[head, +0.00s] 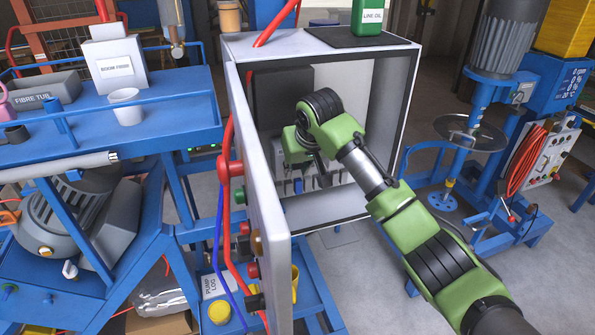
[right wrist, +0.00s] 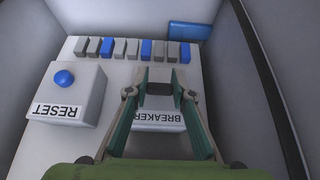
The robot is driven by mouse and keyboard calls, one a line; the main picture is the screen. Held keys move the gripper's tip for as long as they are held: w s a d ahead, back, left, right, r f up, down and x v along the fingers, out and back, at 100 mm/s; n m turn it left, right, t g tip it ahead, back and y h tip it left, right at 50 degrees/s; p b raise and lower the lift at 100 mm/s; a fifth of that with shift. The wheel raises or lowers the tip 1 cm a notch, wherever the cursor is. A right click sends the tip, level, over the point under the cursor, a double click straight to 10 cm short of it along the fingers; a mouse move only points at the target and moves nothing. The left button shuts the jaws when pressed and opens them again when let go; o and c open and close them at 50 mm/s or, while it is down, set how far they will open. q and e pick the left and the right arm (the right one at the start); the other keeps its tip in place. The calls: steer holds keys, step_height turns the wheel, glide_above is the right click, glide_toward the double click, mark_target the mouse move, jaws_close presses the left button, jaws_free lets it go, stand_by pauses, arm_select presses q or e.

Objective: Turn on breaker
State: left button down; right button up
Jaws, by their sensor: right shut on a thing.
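An open grey electrical cabinet (head: 390,125) stands in the middle of the head view, its door (head: 262,210) swung out towards me. My right arm reaches inside. My right gripper (head: 318,168) is partly hidden by its own wrist there. In the right wrist view, the breaker (right wrist: 158,118), a white block labelled BREAKER, lies between the fingers. My right gripper (right wrist: 159,82) is shut on the breaker's grey lever (right wrist: 159,88), with a fingertip on each side. The lever's exact position is hard to tell. My left gripper is not in view.
A white box labelled RESET with a blue button (right wrist: 64,78) sits left of the breaker. A row of grey and blue modules (right wrist: 133,48) lies beyond. The cabinet's side walls are close. A green can (head: 367,17) stands on top; a blue bench (head: 150,110) is left.

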steer(key=shift+r, duration=0.1)
stand_by(0.4)
steer(key=o, duration=1.1)
steer(key=shift+w, duration=0.1)
steer(key=shift+o, duration=0.2)
steer(key=v, duration=1.2)
steer(key=shift+w+a, duration=0.15)
